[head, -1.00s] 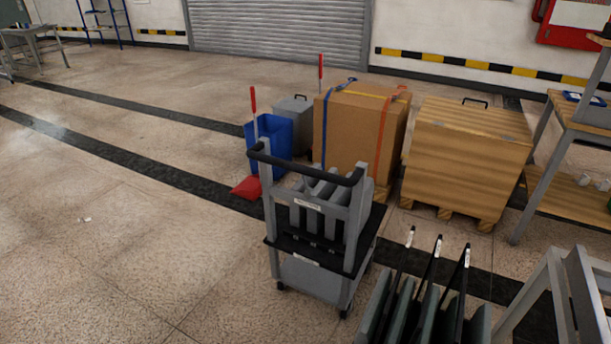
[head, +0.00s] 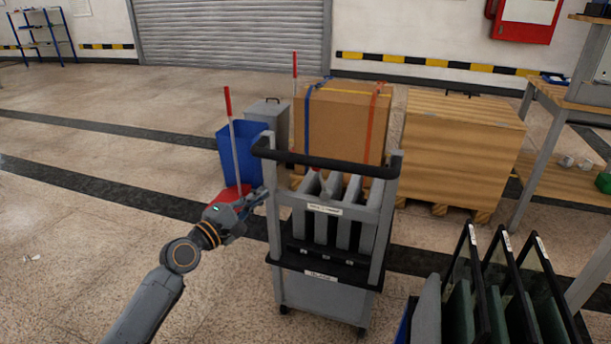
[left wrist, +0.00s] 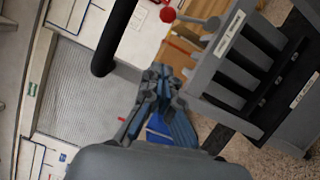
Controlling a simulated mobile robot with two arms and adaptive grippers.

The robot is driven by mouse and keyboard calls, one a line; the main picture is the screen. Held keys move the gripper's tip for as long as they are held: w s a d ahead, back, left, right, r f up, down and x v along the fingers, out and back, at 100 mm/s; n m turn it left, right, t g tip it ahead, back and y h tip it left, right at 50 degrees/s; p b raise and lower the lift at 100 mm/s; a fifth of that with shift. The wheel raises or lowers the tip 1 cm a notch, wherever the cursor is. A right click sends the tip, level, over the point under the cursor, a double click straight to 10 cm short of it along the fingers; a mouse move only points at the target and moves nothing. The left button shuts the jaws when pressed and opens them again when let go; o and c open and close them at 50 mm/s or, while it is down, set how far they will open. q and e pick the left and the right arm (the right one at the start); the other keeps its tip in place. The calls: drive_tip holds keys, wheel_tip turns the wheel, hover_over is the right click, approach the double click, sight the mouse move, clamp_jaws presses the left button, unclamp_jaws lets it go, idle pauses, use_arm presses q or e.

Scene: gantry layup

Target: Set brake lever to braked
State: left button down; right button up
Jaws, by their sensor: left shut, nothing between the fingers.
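The grey cart (head: 322,290) with a black push handle (head: 330,163) stands in the middle of the head view. In the left wrist view a grey brake lever (left wrist: 192,19) with a red ball knob (left wrist: 167,14) sticks out from the cart, on the side toward the handle. My left gripper (head: 262,193) is beside the cart's left upright, below the handle. It also shows in the left wrist view (left wrist: 161,72), shut and empty, apart from the knob. My right gripper is out of view.
Dark panels in a rack (head: 490,290) stand close on the cart's right. Behind the cart are a blue bin (head: 238,150), a strapped cardboard box (head: 345,120) and a wooden crate (head: 462,150). The floor on the left is open.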

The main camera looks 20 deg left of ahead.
sight(321, 179)
use_arm(q)
drive_tip(key=shift+d, duration=0.1)
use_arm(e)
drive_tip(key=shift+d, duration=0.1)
use_arm(q)
drive_tip(key=shift+w, duration=0.1)
drive_tip(key=s+d+x, duration=0.1)
drive_tip(key=d+x, duration=0.1)
drive_tip(key=x, duration=1)
drive_tip(key=shift+w+d+r+b, duration=0.2)
drive_tip(key=shift+w+d+b, duration=0.1)
drive_tip(key=shift+d+b, duration=0.05)
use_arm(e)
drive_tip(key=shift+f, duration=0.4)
use_arm(q)
drive_tip(key=shift+r, duration=0.1)
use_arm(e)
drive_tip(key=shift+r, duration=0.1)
use_arm(q)
drive_tip(key=shift+d+r+m+p, duration=0.1)
drive_tip(key=shift+d+m+p, duration=0.15)
drive_tip(key=shift+p, duration=0.25)
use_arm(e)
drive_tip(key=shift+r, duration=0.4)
